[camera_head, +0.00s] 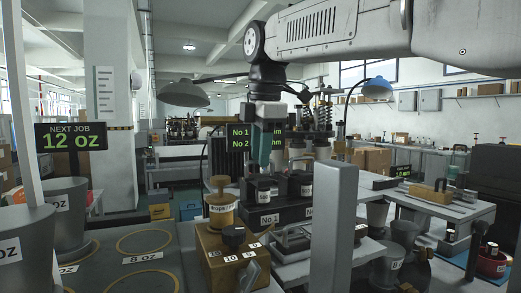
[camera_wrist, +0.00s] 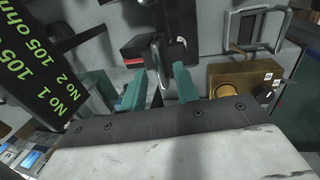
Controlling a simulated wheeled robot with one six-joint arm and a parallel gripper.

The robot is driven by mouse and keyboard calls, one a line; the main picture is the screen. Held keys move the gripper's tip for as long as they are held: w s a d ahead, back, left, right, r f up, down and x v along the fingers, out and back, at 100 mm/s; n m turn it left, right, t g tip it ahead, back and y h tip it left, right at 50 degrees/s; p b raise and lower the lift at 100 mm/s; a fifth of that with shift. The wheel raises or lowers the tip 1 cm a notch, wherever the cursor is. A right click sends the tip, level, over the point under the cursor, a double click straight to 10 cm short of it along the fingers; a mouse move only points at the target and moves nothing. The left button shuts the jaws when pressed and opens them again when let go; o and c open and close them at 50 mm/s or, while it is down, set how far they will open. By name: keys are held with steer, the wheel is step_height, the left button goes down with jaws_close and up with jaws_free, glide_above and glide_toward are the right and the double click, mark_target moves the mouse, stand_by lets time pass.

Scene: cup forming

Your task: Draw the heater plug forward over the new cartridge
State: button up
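My gripper (camera_head: 265,160) points down above black blocks with white labels, one of them the left block (camera_head: 265,190). In the wrist view its two teal fingers (camera_wrist: 160,92) stand apart, with a narrow grey piece (camera_wrist: 157,58) between or just beyond them; I see no clear contact. A black block with a red face (camera_wrist: 136,48) lies just past the left finger. The dark base marked No 1 (camera_head: 302,213) carries the labelled blocks in the head view. I cannot tell which piece is the heater plug or which the new cartridge.
A brass-coloured box with knobs (camera_head: 232,262) stands in front, with a brass cylinder (camera_head: 221,205) on it. A grey post (camera_head: 334,230) rises at the right. A green-lettered resistance display (camera_wrist: 38,65) is close by at the left of the wrist view.

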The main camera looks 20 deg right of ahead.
mark_target(263, 179)
step_height(263, 179, up, 8)
steer(key=s, duration=0.1)
steer(key=shift+s+f, duration=0.15)
steer(key=shift+s, duration=0.1)
stand_by(0.5)
